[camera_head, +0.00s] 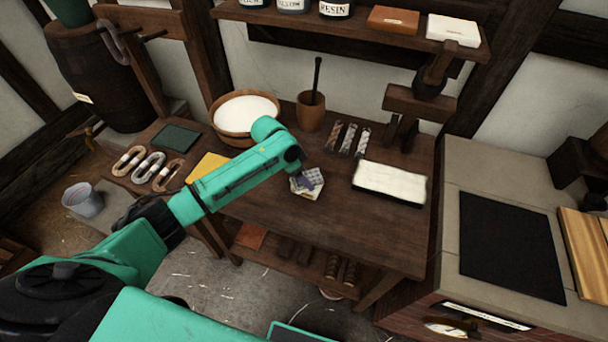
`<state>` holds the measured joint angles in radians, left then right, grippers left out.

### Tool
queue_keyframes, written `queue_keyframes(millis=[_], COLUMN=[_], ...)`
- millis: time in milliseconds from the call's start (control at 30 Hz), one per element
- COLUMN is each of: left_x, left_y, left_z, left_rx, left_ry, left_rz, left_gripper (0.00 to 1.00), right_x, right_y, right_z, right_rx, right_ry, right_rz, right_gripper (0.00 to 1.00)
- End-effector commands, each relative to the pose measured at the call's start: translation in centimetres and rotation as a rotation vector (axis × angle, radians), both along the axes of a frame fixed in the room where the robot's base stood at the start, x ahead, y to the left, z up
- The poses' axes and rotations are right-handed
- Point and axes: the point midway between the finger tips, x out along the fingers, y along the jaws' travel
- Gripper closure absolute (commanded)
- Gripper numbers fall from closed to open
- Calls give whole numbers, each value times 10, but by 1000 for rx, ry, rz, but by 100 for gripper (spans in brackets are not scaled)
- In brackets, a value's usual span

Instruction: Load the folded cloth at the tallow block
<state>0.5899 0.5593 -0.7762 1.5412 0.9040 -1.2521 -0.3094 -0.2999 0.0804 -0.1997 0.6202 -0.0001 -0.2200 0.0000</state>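The folded cloth (315,176) is a small pale, blue-grey patterned pad near the middle of the wooden bench. My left arm reaches across the bench, and my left gripper (304,181) is right at the cloth, over its left part. The gripper's fingers are small and partly hidden by the wrist, so I cannot tell whether they are open or shut, or whether they touch the cloth. A cream-white block (390,181), which looks like the tallow block, lies in a dark shallow tray to the right of the cloth. My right gripper is not in view.
A wooden tub (230,136) of white material and a mortar (310,113) with a pestle stand behind my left arm. A yellow sheet (205,168) is at left. Bare bench lies in front of the cloth.

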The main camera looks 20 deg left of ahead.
Motion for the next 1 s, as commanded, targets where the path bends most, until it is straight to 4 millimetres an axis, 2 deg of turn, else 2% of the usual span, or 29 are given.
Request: queue_keyframes(millis=[267,800,1000], left_x=[-2,-1,0], left_y=[0,0,0], left_z=[0,53,69], left_rx=[1,0,0], left_ry=[6,2,2], left_rz=[-1,-1,1], left_gripper=[73,73,73], right_x=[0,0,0], right_y=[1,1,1], right_z=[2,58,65], right_rx=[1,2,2], right_ry=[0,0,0], right_rz=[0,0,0], right_gripper=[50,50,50])
